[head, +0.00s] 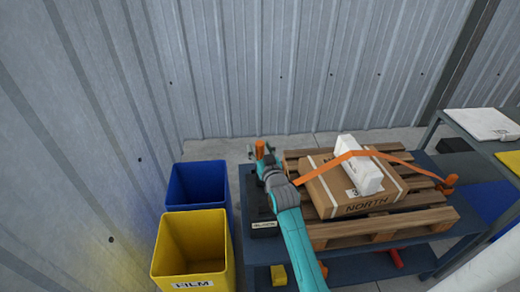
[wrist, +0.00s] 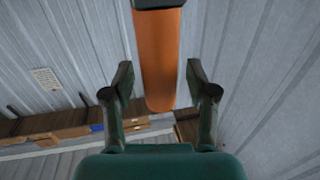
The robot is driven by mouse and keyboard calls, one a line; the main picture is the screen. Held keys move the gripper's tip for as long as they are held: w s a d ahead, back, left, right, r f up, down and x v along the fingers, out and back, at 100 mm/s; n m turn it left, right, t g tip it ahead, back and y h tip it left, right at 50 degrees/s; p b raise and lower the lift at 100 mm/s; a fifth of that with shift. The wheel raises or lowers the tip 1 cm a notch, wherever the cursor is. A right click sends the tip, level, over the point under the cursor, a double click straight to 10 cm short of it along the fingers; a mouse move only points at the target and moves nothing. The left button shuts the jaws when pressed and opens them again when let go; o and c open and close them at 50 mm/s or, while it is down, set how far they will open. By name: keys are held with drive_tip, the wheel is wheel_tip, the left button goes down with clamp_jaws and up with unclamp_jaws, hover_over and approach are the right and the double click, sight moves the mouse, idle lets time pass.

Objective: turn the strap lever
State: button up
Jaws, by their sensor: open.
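The orange strap lever (head: 260,149) stands upright at the left edge of the pallet in the head view. In the wrist view the orange lever (wrist: 158,60) comes down from the top edge, between my two fingers. My gripper (head: 264,166) is open beside the lever, and the wrist view shows its fingers (wrist: 159,76) apart with a gap on each side of the lever. Whether the lever is inside the jaws or just beyond them is hard to tell. The orange strap (head: 398,158) runs over a white box (head: 358,166) and a "NORTH" carton (head: 370,205).
The wooden pallet (head: 430,217) sits on a blue-grey table (head: 360,268). A blue bin (head: 200,185) and a yellow "FILM" bin (head: 192,247) stand at left. An orange fitting (head: 449,184) is at the pallet's right. Another table with a white item (head: 482,124) is far right.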

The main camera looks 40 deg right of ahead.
clamp_jaws()
drive_tip(key=shift+s, duration=0.1)
drive_tip(key=shift+s+a+f+n+t+h, duration=0.15)
drive_tip(key=shift+s+a+t, duration=0.35)
drive_tip(key=shift+s+t, duration=0.15)
drive_tip(key=shift+s+a+f+n+t+h, duration=0.15)
drive_tip(key=shift+s+a+t, duration=0.4)
drive_tip(key=shift+s, duration=0.15)
drive_tip(key=shift+s+a+f+n+t+h, duration=0.15)
drive_tip(key=shift+s+a+f+t+h, duration=0.1)
drive_tip(key=shift+s+a+t, duration=0.35)
drive_tip(key=shift+s+a+f+n+t+h, duration=0.15)
drive_tip(key=shift+s+a+f+t+h, duration=0.1)
drive_tip(key=shift+s+t, duration=0.4)
drive_tip(key=shift+s+g, duration=0.1)
drive_tip(key=shift+g, duration=0.15)
unclamp_jaws()
drive_tip(key=shift+r, duration=0.1)
drive_tip(key=shift+s, duration=0.1)
